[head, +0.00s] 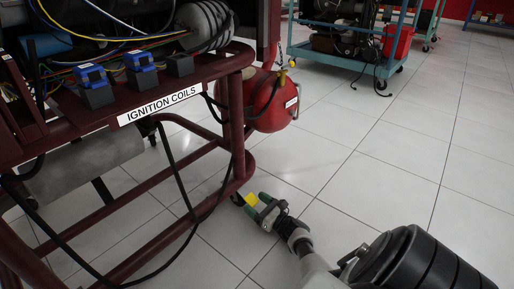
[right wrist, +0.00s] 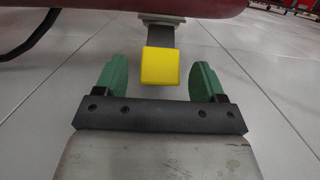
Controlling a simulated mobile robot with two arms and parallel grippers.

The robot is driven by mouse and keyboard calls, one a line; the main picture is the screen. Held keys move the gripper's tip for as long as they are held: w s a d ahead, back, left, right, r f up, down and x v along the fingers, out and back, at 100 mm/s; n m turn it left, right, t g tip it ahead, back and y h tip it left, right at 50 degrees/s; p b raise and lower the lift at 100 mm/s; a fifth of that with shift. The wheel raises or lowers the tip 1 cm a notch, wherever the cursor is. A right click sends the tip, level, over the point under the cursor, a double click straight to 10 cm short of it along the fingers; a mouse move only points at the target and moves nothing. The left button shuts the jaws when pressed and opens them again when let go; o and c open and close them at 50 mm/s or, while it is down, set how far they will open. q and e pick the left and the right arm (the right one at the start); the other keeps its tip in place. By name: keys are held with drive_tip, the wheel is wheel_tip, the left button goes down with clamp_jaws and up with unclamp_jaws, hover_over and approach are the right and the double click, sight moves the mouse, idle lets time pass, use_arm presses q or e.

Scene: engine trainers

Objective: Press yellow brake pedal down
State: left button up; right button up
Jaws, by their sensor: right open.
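The yellow brake pedal (right wrist: 161,66) sits at the end of a dark arm under the maroon frame. In the right wrist view it appears between and just ahead of the green fingers of my right gripper (right wrist: 161,82), with gaps on both sides. In the head view the yellow pedal (head: 251,199) shows small near the foot of the frame, right at the tips of my right gripper (head: 258,206). The right gripper is open and holds nothing. I cannot tell whether it touches the pedal. My left gripper is not in view.
The maroon engine trainer frame (head: 130,112) with its ignition coils label fills the left side. A red tank (head: 270,101) hangs on its right end. A black cable (head: 185,190) loops down the frame. A teal cart (head: 340,60) stands farther back. The tiled floor at right is clear.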

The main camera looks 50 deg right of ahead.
drive_tip(key=shift+r, duration=0.1)
wheel_tip(320, 180, up, 4)
drive_tip(key=p, duration=0.4)
drive_tip(key=shift+r, duration=0.15)
drive_tip(key=s+d+r+p, duration=0.3)
drive_tip(key=s+r+p, duration=0.3)
drive_tip(key=s, duration=0.5)
drive_tip(key=shift+s+r+p, duration=0.15)
drive_tip(key=shift+r+p, duration=0.1)
drive_tip(key=shift+p, duration=0.9)
drive_tip(key=shift+d, duration=0.1)
